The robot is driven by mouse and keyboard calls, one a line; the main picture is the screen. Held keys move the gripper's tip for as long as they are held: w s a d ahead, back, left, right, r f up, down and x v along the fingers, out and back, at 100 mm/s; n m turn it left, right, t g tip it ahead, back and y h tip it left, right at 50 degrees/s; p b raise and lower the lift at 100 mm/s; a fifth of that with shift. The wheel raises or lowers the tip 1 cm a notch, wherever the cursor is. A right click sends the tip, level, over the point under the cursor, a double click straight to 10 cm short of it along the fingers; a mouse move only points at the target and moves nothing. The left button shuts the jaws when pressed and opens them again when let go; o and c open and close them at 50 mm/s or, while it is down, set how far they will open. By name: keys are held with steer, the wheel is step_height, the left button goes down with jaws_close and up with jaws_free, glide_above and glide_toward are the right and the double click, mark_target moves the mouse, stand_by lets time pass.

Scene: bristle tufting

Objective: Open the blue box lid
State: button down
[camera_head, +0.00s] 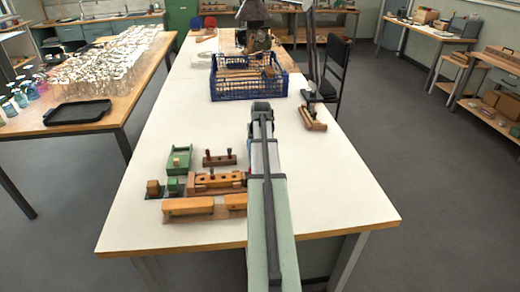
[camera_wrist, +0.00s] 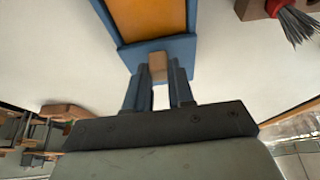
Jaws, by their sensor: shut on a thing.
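The blue box (camera_wrist: 182,50) shows at the top of the wrist view, cut off by the picture's edge. It has a blue rim around an orange panel (camera_wrist: 150,18). A small tan wooden block (camera_wrist: 158,62) sits at its near edge like a handle. My gripper (camera_wrist: 159,77) is shut on this block, one finger on each side. I cannot tell whether the lid is open at all. In the head view my arm hides the box and the fingertips.
Wooden blocks (camera_head: 190,206) and a green tray (camera_head: 179,162) lie left of my arm on the white table (camera_head: 345,195). A blue crate (camera_head: 235,93) stands farther back. A wooden holder (camera_head: 313,118) is at the right edge. A bristle tuft with a red band (camera_wrist: 292,20) is nearby.

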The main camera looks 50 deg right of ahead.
steer(key=shift+w+d, duration=0.7)
steer(key=c, duration=1)
jaws_free()
steer(key=shift+o, duration=0.2)
steer(key=shift+r, duration=0.15)
steer(key=v, duration=1.3)
steer(key=shift+r, duration=0.25)
steer(key=shift+a, duration=0.15)
